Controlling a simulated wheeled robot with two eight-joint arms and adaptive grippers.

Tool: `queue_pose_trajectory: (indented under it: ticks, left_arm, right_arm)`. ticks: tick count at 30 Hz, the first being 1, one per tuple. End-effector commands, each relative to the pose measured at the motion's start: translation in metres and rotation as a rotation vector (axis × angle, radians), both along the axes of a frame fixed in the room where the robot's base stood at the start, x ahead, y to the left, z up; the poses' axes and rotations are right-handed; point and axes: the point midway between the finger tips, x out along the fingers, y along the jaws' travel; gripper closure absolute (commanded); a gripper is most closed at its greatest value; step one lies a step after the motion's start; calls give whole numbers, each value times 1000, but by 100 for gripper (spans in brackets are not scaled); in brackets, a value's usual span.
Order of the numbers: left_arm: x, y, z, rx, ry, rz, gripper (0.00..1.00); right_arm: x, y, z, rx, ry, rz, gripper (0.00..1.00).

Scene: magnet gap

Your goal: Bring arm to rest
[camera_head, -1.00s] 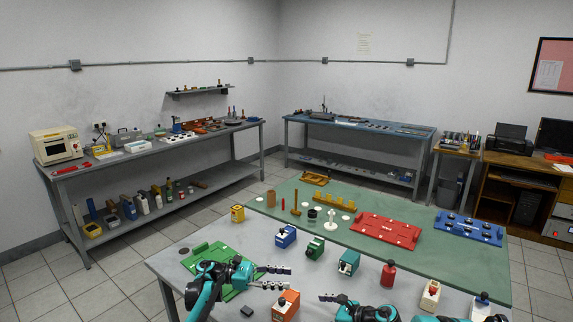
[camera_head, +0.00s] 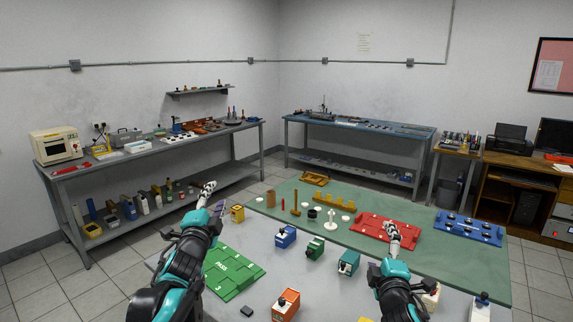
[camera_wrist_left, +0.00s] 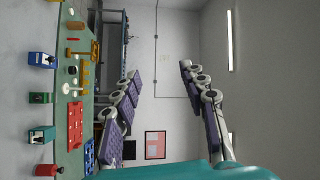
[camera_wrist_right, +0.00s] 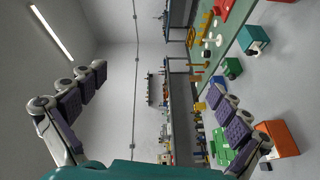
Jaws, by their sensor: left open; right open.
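My left gripper (camera_head: 208,190) is raised above the left end of the table, beside the yellow block in the head view. In the left wrist view its fingers (camera_wrist_left: 158,92) are spread wide with nothing between them. My right gripper (camera_head: 392,232) is raised and overlaps the red plate (camera_head: 372,226) in the head view. In the right wrist view its fingers (camera_wrist_right: 165,105) are wide apart and empty. Both arms reach forward and up from the table's near side.
The table (camera_head: 250,291) bears a green mat (camera_head: 335,243), a green plate (camera_head: 234,272), a blue plate (camera_head: 468,228), and several coloured blocks, including an orange one (camera_head: 286,305) and a teal one (camera_head: 348,262). Workbenches stand along the walls.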

Motion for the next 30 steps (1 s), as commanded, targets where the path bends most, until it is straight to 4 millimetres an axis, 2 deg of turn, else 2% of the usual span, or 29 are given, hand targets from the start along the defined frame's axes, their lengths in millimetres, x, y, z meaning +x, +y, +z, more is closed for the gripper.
queue_pose_trajectory:
  ticks: [1,3,7,12,16,18,21,24,30]
  left_arm:
    - [-27,10,-16,-113,79,46,57]
    - [-63,22,-46,-282,193,113,57]
    - [-140,30,-114,-586,410,240,57]
    - [-239,19,-202,-904,661,392,57]
    - [-298,5,-251,-1066,810,484,57]
    - [-320,-2,-269,-1123,867,519,57]
    - [-340,-9,-284,-1170,918,551,57]
    - [-347,-11,-289,-1187,937,564,57]
    - [-347,-11,-289,-1187,937,565,57]
  right_arm:
    - [-22,-5,-10,123,44,-50,0]
    - [-52,-11,-30,306,114,-124,0]
    - [-112,-7,-77,630,256,-257,0]
    - [-187,17,-136,970,444,-407,0]
    - [-232,39,-167,1144,564,-495,0]
    - [-249,47,-179,1204,610,-529,0]
    - [-264,56,-188,1256,653,-558,0]
    - [-270,59,-191,1275,669,-570,0]
    - [-270,59,-191,1275,669,-571,0]
